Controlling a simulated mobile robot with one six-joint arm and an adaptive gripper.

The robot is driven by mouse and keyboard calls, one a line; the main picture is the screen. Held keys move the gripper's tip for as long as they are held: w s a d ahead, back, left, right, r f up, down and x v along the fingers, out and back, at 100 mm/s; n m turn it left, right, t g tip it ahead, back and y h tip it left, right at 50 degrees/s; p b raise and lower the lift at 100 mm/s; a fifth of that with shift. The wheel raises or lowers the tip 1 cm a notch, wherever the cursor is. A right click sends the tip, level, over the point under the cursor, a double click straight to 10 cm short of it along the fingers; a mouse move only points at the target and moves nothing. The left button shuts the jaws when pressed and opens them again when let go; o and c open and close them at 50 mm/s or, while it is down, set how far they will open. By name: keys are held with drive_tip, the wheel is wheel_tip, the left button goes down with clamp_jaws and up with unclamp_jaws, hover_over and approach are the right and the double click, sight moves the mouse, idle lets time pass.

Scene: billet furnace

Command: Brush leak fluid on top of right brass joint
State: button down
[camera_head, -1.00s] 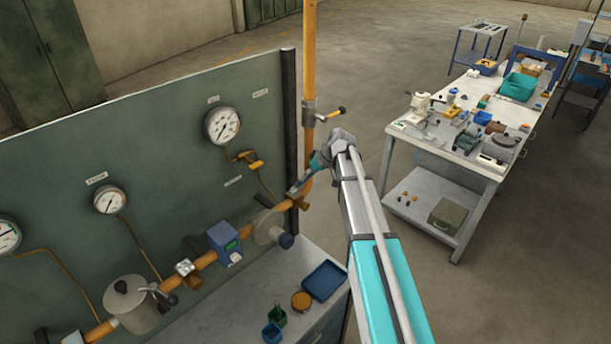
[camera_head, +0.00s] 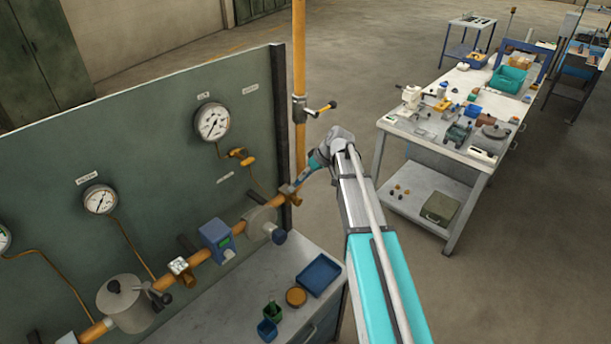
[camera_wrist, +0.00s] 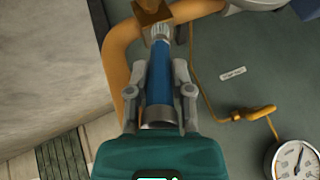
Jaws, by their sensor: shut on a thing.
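My gripper (camera_wrist: 158,88) is shut on a blue-handled brush (camera_wrist: 160,62) in the wrist view. The brush's pale bristle end points at the square brass joint (camera_wrist: 152,12) at the top edge and meets or nearly meets it; I cannot tell if they touch. In the head view the brush (camera_head: 303,177) slants down to the right brass joint (camera_head: 292,194), at the right end of the copper pipe run, beside the panel's post. My arm comes in from the lower right. The brush tip is small there.
A grey panel (camera_head: 70,150) with gauges stands behind the pipe (camera_head: 200,256). A valve disc (camera_head: 260,224) and blue meter (camera_head: 217,238) sit left of the joint. Below, a bench holds a blue tray (camera_head: 320,275), an amber round dish (camera_head: 296,297) and small cups. A cluttered table (camera_head: 415,150) stands right.

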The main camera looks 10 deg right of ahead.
drive_tip(key=shift+w, duration=0.1)
drive_tip(key=w+a, duration=0.2)
drive_tip(key=w, duration=0.1)
drive_tip(key=shift+a, duration=0.15)
idle(0.5)
idle(0.4)
wheel_tip(320, 180, up, 6)
drive_tip(key=p, duration=0.6)
drive_tip(key=shift+f, duration=0.25)
idle(0.7)
drive_tip(key=shift+f+b, duration=2.15)
drive_tip(key=shift+b, duration=0.25)
drive_tip(key=shift+f+b, duration=0.65)
drive_tip(key=shift+f, duration=0.05)
drive_tip(key=shift+s, duration=0.1)
